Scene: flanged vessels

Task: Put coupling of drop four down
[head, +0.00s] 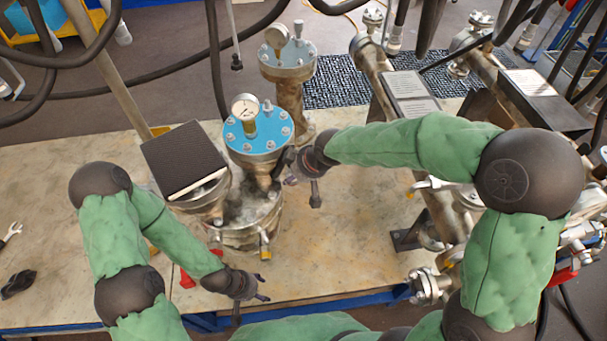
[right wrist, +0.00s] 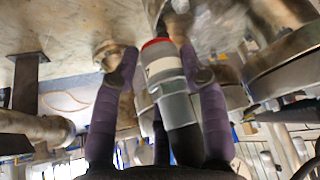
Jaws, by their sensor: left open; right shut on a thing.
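The coupling (right wrist: 164,68), a grey cylinder with a white band and a red ring at its end, lies between the purple fingers of my right gripper in the right wrist view. My right gripper (right wrist: 160,85) is shut on it. In the head view my right gripper (head: 292,172) is just right of the blue-flanged vessel (head: 258,133), above the bench; the coupling is hard to make out there. My left gripper (head: 262,289) is open and empty, low near the bench's front edge. Which drop the coupling belongs to cannot be told.
A dark ribbed pad (head: 185,160) tops a stand left of the vessel. A second gauged vessel (head: 288,65) stands behind. A hose end (head: 236,62) hangs at the upper left. Pipework (head: 428,285) crowds the right. The bench's left part (head: 45,210) is largely clear.

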